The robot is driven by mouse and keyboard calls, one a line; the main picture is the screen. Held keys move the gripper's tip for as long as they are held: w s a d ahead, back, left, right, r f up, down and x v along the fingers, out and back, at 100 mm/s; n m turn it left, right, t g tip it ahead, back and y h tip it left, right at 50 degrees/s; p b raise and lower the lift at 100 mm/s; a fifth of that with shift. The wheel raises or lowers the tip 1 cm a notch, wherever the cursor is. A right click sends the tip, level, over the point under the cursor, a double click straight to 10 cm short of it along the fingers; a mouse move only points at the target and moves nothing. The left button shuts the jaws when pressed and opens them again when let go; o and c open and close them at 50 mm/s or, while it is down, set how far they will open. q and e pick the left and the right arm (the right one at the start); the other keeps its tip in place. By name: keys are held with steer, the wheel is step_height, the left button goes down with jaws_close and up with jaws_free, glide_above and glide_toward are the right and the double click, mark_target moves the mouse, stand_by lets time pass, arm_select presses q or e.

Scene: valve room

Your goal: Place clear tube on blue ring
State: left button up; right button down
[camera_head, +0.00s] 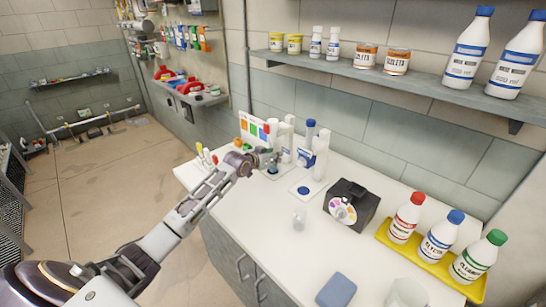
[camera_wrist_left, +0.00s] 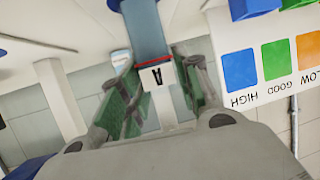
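My left gripper (camera_head: 266,159) is at the back left of the white counter, beside a white stand with a blue base (camera_head: 272,173). In the left wrist view its two green-padded fingers (camera_wrist_left: 156,92) are on either side of a bluish see-through upright piece (camera_wrist_left: 146,30) with a red-edged white label "A" (camera_wrist_left: 156,76). I cannot tell whether the pads touch it. A small clear tube or cup (camera_head: 299,217) stands on the counter in front. A blue ring-like mark (camera_head: 303,190) lies on a white plate under a second stand. My right gripper is not in view.
A white stand (camera_head: 321,155) and a blue-capped piece (camera_head: 309,130) rise close right of my gripper. A black box with a colour dial (camera_head: 351,203), a yellow tray (camera_head: 416,256) of bottles and a blue block (camera_head: 336,290) are to the right. The front-left counter is clear.

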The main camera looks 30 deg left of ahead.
arm_select(q)
steer(key=shift+o, duration=1.2)
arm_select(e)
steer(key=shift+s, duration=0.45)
arm_select(q)
steer(key=shift+s+r, duration=0.1)
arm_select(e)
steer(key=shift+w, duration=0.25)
arm_select(q)
steer(key=shift+s+a+r, duration=0.1)
steer(key=shift+s+r, duration=0.05)
steer(key=shift+s, duration=0.25)
steer(key=shift+v, duration=1.1)
steer(key=v, duration=0.8)
steer(key=shift+s+r, duration=0.15)
steer(key=shift+s, duration=0.2)
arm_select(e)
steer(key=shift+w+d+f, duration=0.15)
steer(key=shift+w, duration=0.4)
